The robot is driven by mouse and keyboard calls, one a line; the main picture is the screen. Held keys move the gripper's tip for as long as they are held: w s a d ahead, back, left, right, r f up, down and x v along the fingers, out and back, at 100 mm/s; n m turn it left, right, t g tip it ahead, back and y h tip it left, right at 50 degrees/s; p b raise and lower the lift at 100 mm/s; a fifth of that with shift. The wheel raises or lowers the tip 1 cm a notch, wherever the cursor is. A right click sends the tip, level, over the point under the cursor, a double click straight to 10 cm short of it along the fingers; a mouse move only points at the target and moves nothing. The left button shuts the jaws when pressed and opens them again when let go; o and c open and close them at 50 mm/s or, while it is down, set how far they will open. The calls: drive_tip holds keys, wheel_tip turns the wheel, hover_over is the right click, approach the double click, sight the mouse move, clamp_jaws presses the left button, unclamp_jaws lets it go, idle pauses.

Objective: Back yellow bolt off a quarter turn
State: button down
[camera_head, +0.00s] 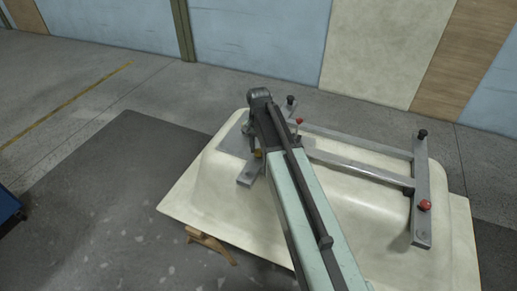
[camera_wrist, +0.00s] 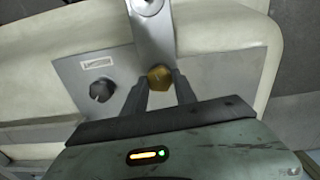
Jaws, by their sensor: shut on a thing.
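The yellow bolt (camera_wrist: 159,76) has a hex head and sits at the near end of a grey metal bar (camera_wrist: 151,36), in front of a grey plate (camera_wrist: 204,80). My gripper (camera_wrist: 161,82) is shut on the bolt's head, one dark finger on each side. In the head view a small bit of the yellow bolt (camera_head: 257,153) shows just left of my arm. My arm hides most of the work there, and I cannot make out the fingertips in that view.
The cream bathtub shell (camera_head: 230,205) carries a grey frame (camera_head: 365,168) with red knobs (camera_head: 425,205) and black knobs. A wooden support (camera_head: 209,243) shows below the rim. The floor at left is mostly clear.

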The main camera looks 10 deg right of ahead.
sight(259, 151)
drive_tip(key=n, duration=1.3)
drive_tip(key=shift+d+n, duration=0.1)
drive_tip(key=shift+n, duration=0.2)
idle(0.4)
drive_tip(key=c, duration=1)
unclamp_jaws()
drive_tip(key=shift+r, duration=0.1)
wheel_tip(259, 151, up, 8)
drive_tip(key=p, duration=0.8)
drive_tip(key=shift+f, duration=0.2)
